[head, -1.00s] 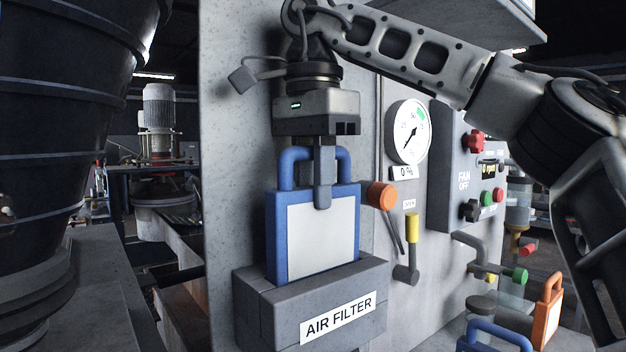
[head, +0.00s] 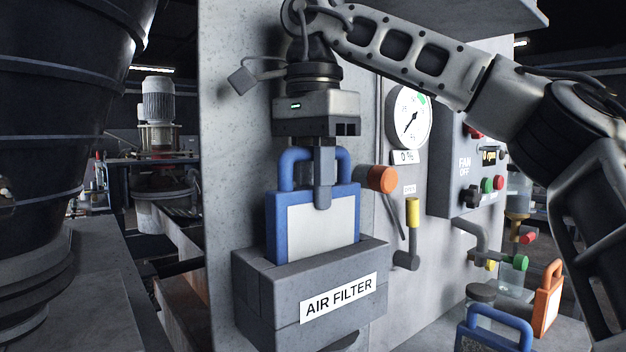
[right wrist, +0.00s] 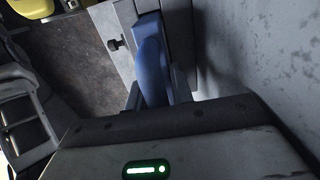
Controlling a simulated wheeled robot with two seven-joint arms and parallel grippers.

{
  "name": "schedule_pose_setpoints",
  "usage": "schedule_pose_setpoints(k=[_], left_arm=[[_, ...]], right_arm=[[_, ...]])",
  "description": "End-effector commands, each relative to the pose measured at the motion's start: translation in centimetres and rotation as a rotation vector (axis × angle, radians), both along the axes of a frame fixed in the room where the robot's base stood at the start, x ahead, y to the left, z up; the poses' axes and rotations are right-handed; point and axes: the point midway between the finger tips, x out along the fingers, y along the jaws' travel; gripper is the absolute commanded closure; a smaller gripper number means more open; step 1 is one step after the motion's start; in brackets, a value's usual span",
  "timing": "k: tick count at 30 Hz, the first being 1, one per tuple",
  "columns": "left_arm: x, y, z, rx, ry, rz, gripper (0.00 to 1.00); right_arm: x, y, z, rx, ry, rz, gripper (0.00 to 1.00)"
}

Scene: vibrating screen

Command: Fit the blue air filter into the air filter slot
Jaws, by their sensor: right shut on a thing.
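The blue air filter (head: 272,225), with a pale front panel and a loop handle, stands upright in the air filter slot (head: 262,292), a grey box labelled AIR FILTER. Its lower part is hidden inside the box. My right gripper (head: 323,195) points down from above and is shut on the filter's handle. In the right wrist view the blue handle (right wrist: 153,72) sits between the fingers. My left gripper is not in view.
A second blue-framed filter (head: 492,330) and an orange-framed one (head: 547,300) stand at lower right. An orange knob (head: 381,179), a yellow-handled lever (head: 412,214) and a gauge (head: 408,118) are on the panel right of the slot. A dark ribbed cone (head: 65,130) fills the left.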

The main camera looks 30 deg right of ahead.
Motion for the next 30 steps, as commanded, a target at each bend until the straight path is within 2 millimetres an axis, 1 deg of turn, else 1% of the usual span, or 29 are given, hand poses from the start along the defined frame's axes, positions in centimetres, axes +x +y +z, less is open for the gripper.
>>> schedule_pose_setpoints(k=[21, 22, 23, 24, 30], left_arm=[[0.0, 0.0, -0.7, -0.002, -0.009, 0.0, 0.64], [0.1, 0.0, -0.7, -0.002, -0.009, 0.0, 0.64], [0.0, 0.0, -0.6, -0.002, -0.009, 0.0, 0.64], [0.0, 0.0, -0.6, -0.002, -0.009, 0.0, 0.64], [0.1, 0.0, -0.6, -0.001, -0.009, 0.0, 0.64]], right_arm=[[0.0, 0.0, -1.9, 0.0, -0.001, 0.0, 1.0], [0.0, 0.0, -1.8, 0.0, -0.001, 0.0, 0.71], [0.0, 0.0, -1.8, 0.0, -0.001, 0.0, 0.63], [0.0, 0.0, -1.8, 0.0, -0.001, 0.0, 0.52], [0.0, 0.0, -1.8, 0.0, -0.001, 0.0, 0.52]])
